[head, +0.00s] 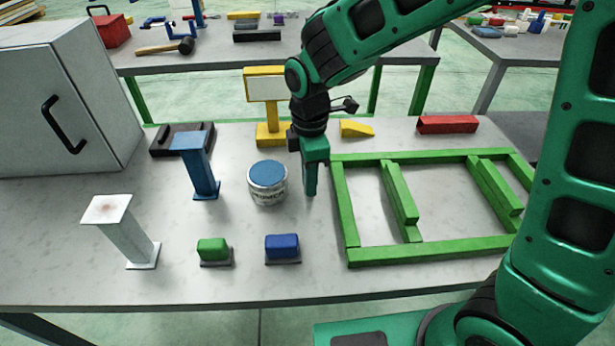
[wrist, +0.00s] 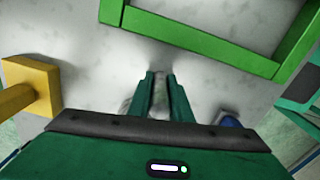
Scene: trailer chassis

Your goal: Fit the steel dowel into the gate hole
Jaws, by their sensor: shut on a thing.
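My gripper (head: 310,192) points down over the table, just left of the green chassis frame (head: 345,215). Its two fingers (wrist: 161,75) are nearly together in the wrist view. A narrow grey strip between them looks like the steel dowel (wrist: 160,97). It is mostly hidden by the fingers, and I cannot make it out in the head view. The frame lies flat on the table with two crossbars inside. Part of the frame also shows at the top of the wrist view (wrist: 200,45). I cannot make out a gate hole in either view.
A can with a blue lid (head: 267,182) stands close left of my gripper. A yellow stand (head: 271,132) is behind it. Blue (head: 197,165) and white (head: 125,232) posts stand left. Green (head: 213,249) and blue (head: 282,248) blocks sit in front. A red block (head: 447,124) lies behind the frame.

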